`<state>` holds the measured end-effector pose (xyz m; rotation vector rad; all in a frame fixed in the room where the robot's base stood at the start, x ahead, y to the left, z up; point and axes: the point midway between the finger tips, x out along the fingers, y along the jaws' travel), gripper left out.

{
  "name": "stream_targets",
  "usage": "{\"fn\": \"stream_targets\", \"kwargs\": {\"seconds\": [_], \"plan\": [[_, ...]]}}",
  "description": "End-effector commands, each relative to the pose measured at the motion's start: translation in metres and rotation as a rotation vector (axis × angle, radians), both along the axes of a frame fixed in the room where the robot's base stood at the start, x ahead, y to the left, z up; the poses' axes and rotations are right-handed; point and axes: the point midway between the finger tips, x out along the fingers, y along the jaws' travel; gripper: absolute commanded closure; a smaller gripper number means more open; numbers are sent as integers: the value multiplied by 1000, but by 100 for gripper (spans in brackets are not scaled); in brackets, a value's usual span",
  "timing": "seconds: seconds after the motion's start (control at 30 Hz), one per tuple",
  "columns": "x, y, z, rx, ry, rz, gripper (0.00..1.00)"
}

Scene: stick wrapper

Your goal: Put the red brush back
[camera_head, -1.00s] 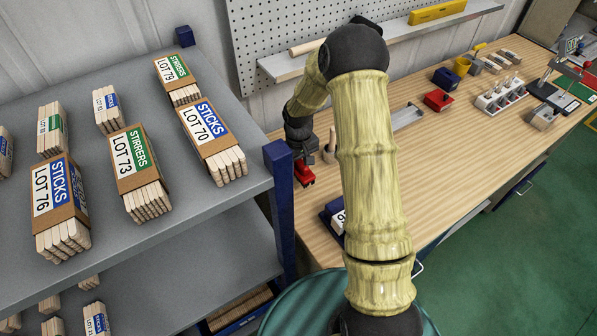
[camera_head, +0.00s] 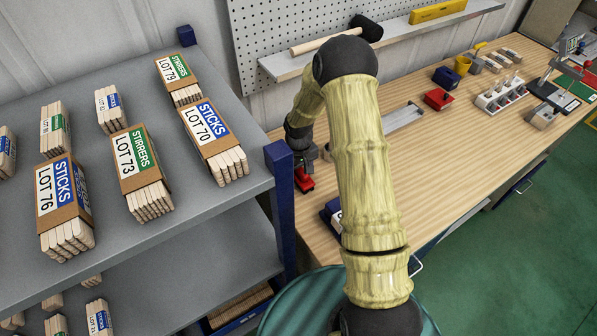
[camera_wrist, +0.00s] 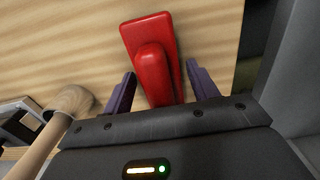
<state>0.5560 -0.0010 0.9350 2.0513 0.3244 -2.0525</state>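The red brush (camera_wrist: 152,45) lies on the wooden bench, with its raised red handle towards my gripper. In the head view the brush (camera_head: 304,184) is at the bench's left end, just beside the shelf post. My gripper (camera_wrist: 161,78) is directly over it. Its two purple fingers stand on either side of the brush handle, with a small gap visible on each side, so it looks open. In the head view my gripper (camera_head: 302,163) is small and partly hidden by my arm.
The blue shelf post (camera_head: 281,190) is close to my gripper. A red box (camera_head: 438,99) and a blue box (camera_head: 446,78) are further along the bench (camera_head: 450,150).

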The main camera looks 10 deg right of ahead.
Motion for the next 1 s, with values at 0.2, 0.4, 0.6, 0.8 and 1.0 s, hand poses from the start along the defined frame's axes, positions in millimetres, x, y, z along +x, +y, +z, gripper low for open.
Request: {"fn": "stream_targets", "kwargs": {"seconds": [0.2,0.4,0.6,0.8,1.0], "plan": [[0,1,0,0,0,1,41],[1,1,6,1,-2,1,41],[1,0,29,0,-4,-1,41],[1,1,65,1,-6,0,41],[1,0,101,0,-5,-1,41]]}}
